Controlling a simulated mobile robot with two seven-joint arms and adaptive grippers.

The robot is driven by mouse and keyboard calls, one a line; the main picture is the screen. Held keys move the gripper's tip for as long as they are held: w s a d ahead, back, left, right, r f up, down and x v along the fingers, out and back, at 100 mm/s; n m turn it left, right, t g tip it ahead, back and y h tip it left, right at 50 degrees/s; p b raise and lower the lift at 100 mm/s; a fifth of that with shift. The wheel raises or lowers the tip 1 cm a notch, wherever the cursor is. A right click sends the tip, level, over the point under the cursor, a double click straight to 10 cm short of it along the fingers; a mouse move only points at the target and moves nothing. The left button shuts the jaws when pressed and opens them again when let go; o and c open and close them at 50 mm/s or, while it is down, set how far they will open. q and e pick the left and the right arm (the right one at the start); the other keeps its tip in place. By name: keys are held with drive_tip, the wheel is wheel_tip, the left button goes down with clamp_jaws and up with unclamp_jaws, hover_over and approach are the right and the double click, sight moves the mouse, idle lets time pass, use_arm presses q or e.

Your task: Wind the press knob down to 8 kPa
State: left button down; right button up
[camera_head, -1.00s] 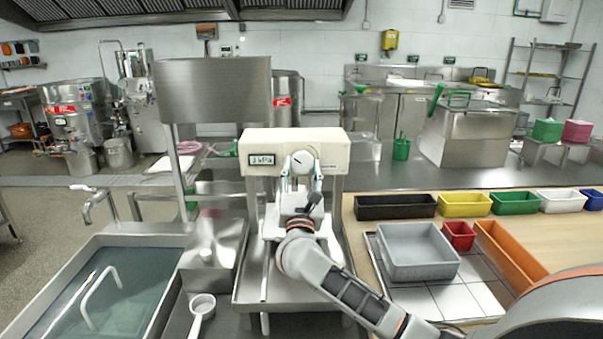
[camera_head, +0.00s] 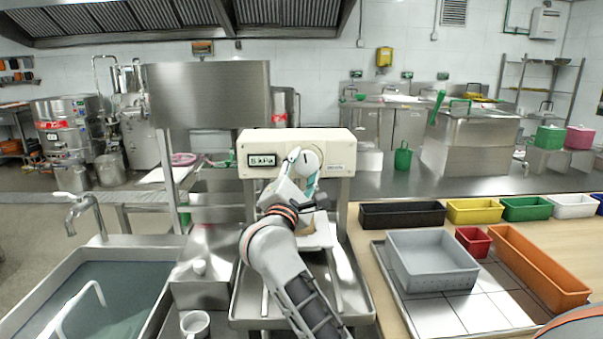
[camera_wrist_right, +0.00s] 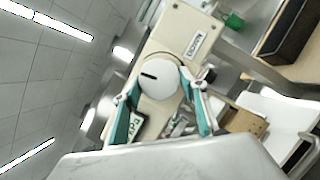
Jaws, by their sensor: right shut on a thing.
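The press is a cream box (camera_head: 345,152) on a steel stand. Its white round knob (camera_head: 312,157) with a black mark is on the front. A small display (camera_head: 262,159) on its left is hard to read; it looks like "8 kPa". My right gripper (camera_head: 303,170) is shut on the knob, its teal fingers on opposite sides. In the right wrist view the knob (camera_wrist_right: 157,78) sits between the two teal fingertips (camera_wrist_right: 160,88), its dark mark showing. My wrist hides part of the press below. My left gripper is not in view.
A sink (camera_head: 95,300) with a tap (camera_head: 80,207) lies left. Black, yellow and green bins line the back.

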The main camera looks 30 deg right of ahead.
drive_tip(key=shift+m, duration=0.3)
drive_tip(key=o, duration=1.1)
drive_tip(key=shift+a, duration=0.1)
drive_tip(key=v, duration=1.2)
